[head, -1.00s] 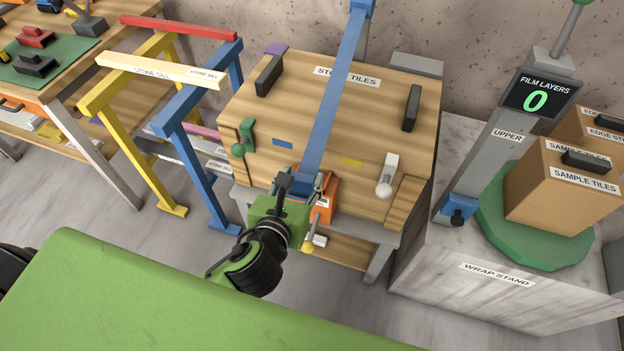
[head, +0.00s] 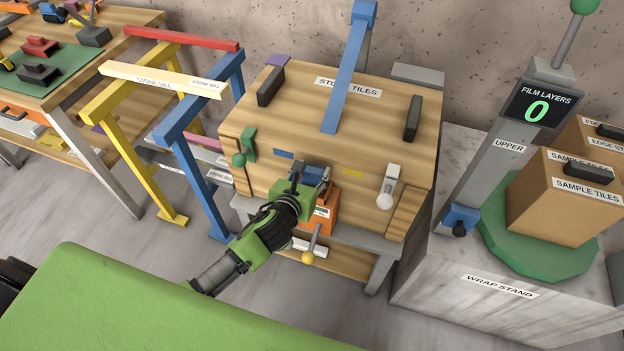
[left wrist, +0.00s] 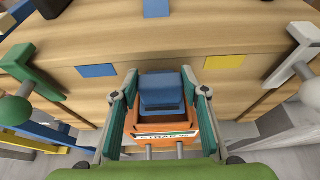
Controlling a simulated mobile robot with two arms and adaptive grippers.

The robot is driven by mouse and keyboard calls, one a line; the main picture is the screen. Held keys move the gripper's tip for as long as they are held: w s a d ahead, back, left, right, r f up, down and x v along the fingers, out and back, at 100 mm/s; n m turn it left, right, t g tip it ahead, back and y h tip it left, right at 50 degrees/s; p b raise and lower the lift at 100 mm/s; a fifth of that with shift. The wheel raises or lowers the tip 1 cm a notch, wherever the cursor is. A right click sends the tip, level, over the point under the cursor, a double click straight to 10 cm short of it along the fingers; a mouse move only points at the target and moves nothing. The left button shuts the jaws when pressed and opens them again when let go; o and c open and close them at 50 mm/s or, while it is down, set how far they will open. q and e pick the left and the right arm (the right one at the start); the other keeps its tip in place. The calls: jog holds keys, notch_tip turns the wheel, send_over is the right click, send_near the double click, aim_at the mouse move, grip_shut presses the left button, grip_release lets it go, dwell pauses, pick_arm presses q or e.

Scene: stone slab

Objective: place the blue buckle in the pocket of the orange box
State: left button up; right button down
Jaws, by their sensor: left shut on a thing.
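The blue buckle (left wrist: 162,90) sits between the fingers of my left gripper (left wrist: 162,108), which is shut on it. In the head view my left gripper (head: 310,178) is at the front face of the wooden crate, with the buckle (head: 314,174) partly hidden by it. The orange box (head: 323,212) is mounted low on the crate front. In the left wrist view the orange box (left wrist: 160,127), with a strap label, lies right under the buckle. I cannot tell whether the buckle is inside the pocket or just above it. My right gripper is not in view.
A blue strap (head: 350,75) lies on the crate lid (head: 385,95). A white-handled lever (head: 387,185) and a green latch (head: 246,148) flank the box. A yellow-knobbed lever (head: 308,256) is below. Blue and yellow trestles (head: 190,150) stand left, the wrap stand (head: 440,240) right.

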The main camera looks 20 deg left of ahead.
aim_at(311, 181)
pick_arm(q)
jog(key=shift+w+f, duration=0.15)
jog(key=shift+f, duration=1.6)
jog(key=o, duration=1.1)
jog(key=shift+f, duration=0.15)
jog(key=shift+o, duration=0.2)
jog(key=shift+s+r, duration=0.2)
jog(key=v, duration=1.1)
jog(key=shift+s+a+r, duration=0.15)
jog(key=shift+s+r, duration=0.05)
jog(key=shift+s, duration=0.05)
